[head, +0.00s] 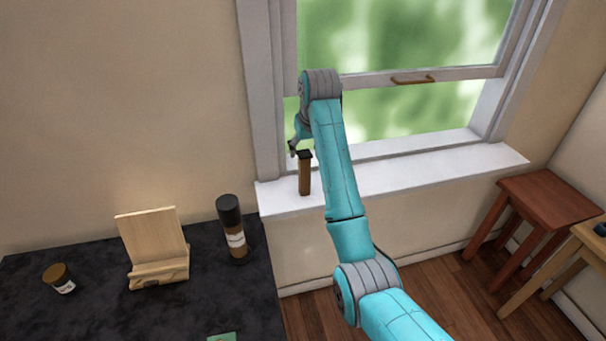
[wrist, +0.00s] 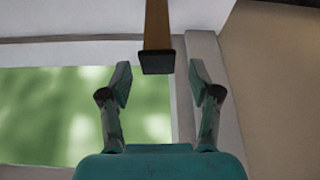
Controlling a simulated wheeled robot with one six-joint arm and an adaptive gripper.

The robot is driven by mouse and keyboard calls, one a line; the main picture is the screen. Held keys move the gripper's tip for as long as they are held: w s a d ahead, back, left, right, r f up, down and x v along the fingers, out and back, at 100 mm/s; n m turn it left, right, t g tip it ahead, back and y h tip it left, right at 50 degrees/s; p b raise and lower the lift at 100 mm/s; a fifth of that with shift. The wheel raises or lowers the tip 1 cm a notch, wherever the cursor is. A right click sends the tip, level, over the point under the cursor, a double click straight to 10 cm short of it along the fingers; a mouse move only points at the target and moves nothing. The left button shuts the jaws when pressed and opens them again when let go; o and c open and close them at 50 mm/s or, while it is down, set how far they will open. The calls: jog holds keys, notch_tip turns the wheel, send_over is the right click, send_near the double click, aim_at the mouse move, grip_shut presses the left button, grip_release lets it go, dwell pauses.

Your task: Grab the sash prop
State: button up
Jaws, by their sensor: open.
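The sash prop (head: 305,176) is a brown wooden stick with a black cap. It stands upright on the white window sill, near the left end, in the head view. In the wrist view the prop (wrist: 157,28) comes down from the top edge, its black end level with the space between my fingertips. My gripper (wrist: 160,75) is open, with one finger on each side of that end and a gap on both sides. In the head view my gripper (head: 293,149) is beside the prop's top, partly hidden by my arm. Nothing is held.
The window sash (head: 400,78) is raised, with a brass handle (head: 413,80). A red-brown stool (head: 545,200) stands at right.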

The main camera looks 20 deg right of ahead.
aim_at(304, 153)
jog(key=shift+x, duration=3.2)
jog(key=shift+w+d+r, duration=0.1)
jog(key=shift+w+d, duration=0.05)
grip_shut()
